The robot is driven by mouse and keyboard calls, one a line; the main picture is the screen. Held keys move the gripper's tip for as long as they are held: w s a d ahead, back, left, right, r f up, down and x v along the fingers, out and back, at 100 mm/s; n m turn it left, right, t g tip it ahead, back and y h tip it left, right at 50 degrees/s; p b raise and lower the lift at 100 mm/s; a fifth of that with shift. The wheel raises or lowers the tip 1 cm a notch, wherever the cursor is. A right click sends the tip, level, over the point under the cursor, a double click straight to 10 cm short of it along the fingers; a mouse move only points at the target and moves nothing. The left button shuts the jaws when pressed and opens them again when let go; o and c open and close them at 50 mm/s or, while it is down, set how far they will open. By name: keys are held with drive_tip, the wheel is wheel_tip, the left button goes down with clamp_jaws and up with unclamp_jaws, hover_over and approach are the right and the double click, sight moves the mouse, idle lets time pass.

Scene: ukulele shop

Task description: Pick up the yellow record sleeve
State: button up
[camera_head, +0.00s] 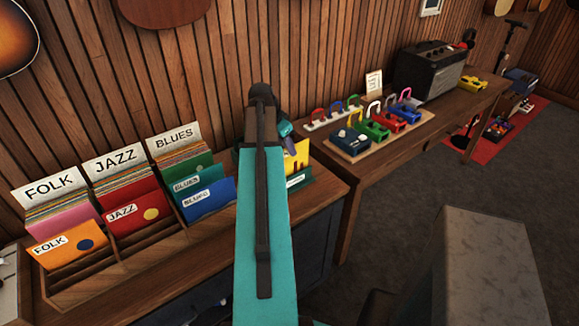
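The yellow record sleeve (299,158) stands at the right end of the record counter, just right of my arm. My arm hides its left part, and a dark green holder with a white label (297,181) is at its foot. My gripper (287,130) is partly seen beyond my teal arm, above and at the left edge of the yellow sleeve. Its fingers are mostly hidden, so I cannot tell whether it is open or touching the sleeve.
Folk, jazz and blues sleeves stand in a wooden rack (120,262) left of my arm. A grey block (487,265) stands at the front right. Dark floor lies between.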

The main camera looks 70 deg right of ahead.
sight(289, 167)
drive_tip(key=p+x, duration=0.2)
drive_tip(key=x, duration=0.3)
drive_tip(key=shift+s, duration=0.2)
drive_tip(key=shift+f, duration=0.2)
idle(1.2)
clamp_jaws()
